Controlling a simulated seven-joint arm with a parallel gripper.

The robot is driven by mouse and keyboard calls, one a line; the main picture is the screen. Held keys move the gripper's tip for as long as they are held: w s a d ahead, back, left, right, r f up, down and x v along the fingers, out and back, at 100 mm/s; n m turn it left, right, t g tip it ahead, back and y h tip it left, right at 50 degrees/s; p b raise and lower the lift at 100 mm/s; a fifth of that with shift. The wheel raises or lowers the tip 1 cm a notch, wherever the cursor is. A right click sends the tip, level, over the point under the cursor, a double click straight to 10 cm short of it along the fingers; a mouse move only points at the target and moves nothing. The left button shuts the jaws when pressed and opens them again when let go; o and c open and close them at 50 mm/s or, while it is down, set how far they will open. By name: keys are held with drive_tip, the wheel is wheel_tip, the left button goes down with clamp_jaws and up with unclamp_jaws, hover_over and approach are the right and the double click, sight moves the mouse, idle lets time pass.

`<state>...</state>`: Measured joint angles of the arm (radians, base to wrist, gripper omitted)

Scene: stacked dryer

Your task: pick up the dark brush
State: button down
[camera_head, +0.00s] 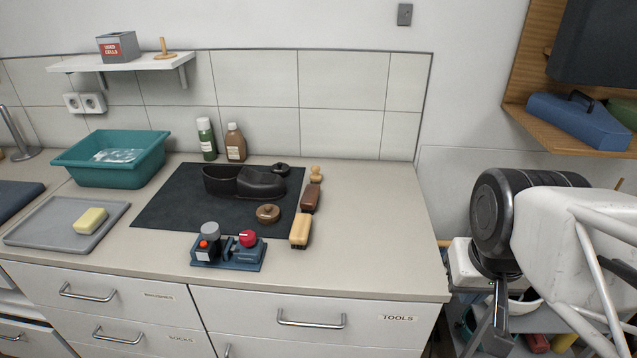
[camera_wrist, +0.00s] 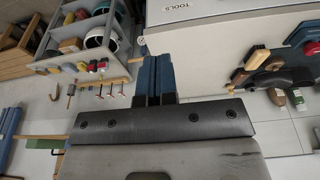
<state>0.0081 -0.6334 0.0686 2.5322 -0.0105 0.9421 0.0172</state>
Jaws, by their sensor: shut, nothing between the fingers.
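The dark brush (camera_head: 310,198) lies on the counter in the head view, just right of the black mat, with its dark brown wooden back up. A light wooden brush (camera_head: 300,231) lies nearer the front edge, and a wooden knob-shaped item (camera_head: 316,174) is behind it. My gripper (camera_head: 501,308) is off the counter's right end, far from the dark brush. Its fingers are together and empty, also in the wrist view (camera_wrist: 155,80). Brushes show at the right of the wrist view, small and hard to tell apart.
The black mat (camera_head: 160,208) holds dark shoes (camera_head: 245,182) and a round brown tin (camera_head: 268,213). A blue fixture with a red knob (camera_head: 228,252) sits in front. Bottles (camera_head: 235,143) and a teal basin (camera_head: 112,160) stand behind. Counter right of the brushes is clear.

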drive_tip(key=c, duration=1.8)
unclamp_jaws()
drive_tip(key=shift+c, duration=0.2)
drive_tip(key=o, duration=1.4)
drive_tip(key=shift+o, duration=0.2)
drive_tip(key=m+g, duration=0.1)
drive_tip(key=g, duration=0.2)
hover_over(310, 194)
drive_tip(key=f, duration=1.2)
drive_tip(key=shift+d+f, duration=0.15)
drive_tip(key=shift+d, duration=0.15)
drive_tip(key=shift+w+a+f, duration=0.1)
drive_tip(key=shift+a+f, duration=0.1)
drive_tip(key=shift+a, duration=0.05)
